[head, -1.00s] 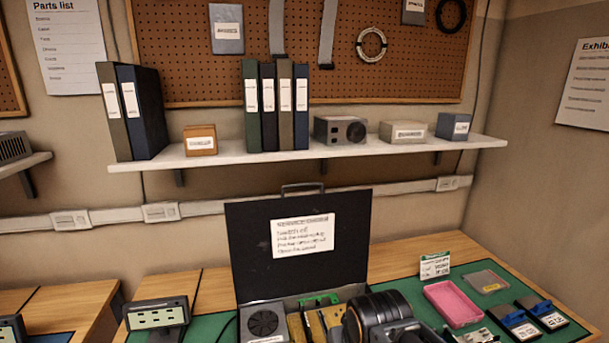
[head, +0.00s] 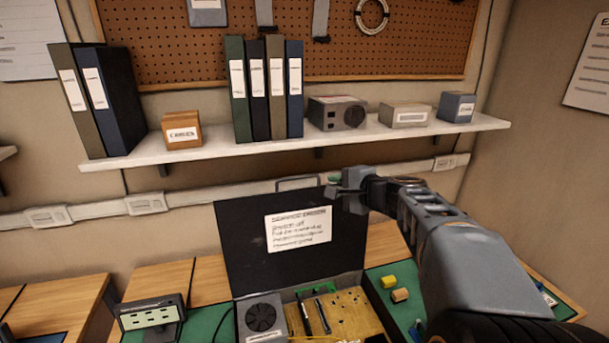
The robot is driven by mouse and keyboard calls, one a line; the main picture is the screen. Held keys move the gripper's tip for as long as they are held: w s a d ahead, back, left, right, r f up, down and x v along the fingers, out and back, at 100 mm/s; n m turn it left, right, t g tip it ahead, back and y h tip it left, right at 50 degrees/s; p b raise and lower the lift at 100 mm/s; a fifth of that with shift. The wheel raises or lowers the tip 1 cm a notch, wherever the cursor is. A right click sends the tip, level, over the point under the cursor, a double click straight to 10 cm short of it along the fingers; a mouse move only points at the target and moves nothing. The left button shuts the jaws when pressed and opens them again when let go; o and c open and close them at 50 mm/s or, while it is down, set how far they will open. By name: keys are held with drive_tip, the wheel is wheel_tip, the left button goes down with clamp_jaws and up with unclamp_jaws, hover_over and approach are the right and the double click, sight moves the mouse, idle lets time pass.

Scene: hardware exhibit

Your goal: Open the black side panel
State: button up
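The black side panel (head: 240,250) stands upright at the back of an open case on the table. It has a white label (head: 298,230) on its face and a grey handle (head: 297,183) on its top edge. My gripper (head: 343,196) is in front of or beside the panel's upper right corner, pointing left. I cannot tell whether it touches the panel. Its fingers are small and dark, and their gap is unclear. Below the panel, the case holds a grey fan unit (head: 262,317) and a yellow-brown circuit board (head: 352,310).
A white shelf (head: 230,152) with binders and boxes runs above the panel. My arm covers much of the table's right side.

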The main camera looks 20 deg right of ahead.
sight(304, 177)
drive_tip(key=p+x, duration=0.3)
drive_tip(key=x, duration=1)
drive_tip(key=shift+s, duration=0.1)
drive_tip(key=shift+c, duration=0.3)
clamp_jaws()
